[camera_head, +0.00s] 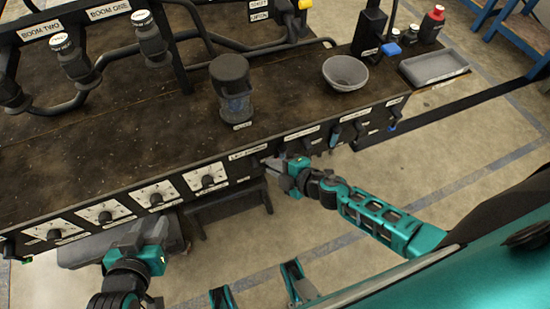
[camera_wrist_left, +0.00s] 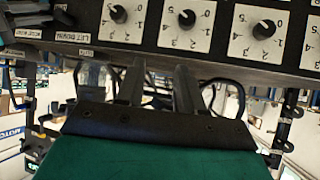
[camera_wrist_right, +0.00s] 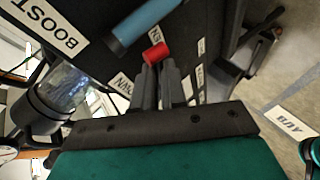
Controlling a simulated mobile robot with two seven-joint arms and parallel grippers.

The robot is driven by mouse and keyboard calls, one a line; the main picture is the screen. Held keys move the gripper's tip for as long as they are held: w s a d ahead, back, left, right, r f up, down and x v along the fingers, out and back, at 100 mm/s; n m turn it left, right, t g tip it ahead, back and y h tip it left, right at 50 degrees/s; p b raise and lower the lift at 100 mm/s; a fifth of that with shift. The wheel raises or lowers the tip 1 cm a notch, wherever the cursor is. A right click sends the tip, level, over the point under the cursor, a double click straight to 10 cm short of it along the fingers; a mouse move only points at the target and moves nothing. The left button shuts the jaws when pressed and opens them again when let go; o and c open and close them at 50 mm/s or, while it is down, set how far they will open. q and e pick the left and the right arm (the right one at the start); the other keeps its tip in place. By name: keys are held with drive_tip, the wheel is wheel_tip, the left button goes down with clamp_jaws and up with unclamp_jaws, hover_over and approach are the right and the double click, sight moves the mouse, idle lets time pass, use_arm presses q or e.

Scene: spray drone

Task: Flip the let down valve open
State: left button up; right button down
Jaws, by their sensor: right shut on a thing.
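The let down valve's red handle (camera_wrist_right: 155,53) shows in the right wrist view on the dark panel front, with small labels around it. My right gripper (camera_wrist_right: 158,68) has its two fingers close together with the red handle at their tips. In the head view my right gripper (camera_head: 272,164) is at the panel front, beside the let down label (camera_head: 247,152); it hides the handle there. My left gripper (camera_wrist_left: 160,68) is open and empty below the panel edge, its fingers apart under the dials. Whether the valve is open or shut I cannot tell.
A blue handle (camera_wrist_right: 145,24) sits close to the red one. Several dials (camera_head: 156,199) line the panel front to the left. On the worktop stand a dark jar (camera_head: 232,88), a grey bowl (camera_head: 345,72) and a grey tray (camera_head: 432,67). The floor at right is mostly clear.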

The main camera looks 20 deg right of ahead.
use_arm(q)
drive_tip(key=shift+s+a+r+y+p, duration=0.35)
drive_tip(key=shift+a+r+p, duration=0.4)
drive_tip(key=shift+p, duration=0.5)
use_arm(e)
drive_tip(key=shift+w+r+n+h, duration=0.1)
drive_tip(key=shift+r+n+h, duration=0.4)
drive_tip(key=shift+n+h, duration=0.15)
use_arm(q)
drive_tip(key=shift+r, duration=0.1)
use_arm(e)
drive_tip(key=c, duration=1.2)
unclamp_jaws()
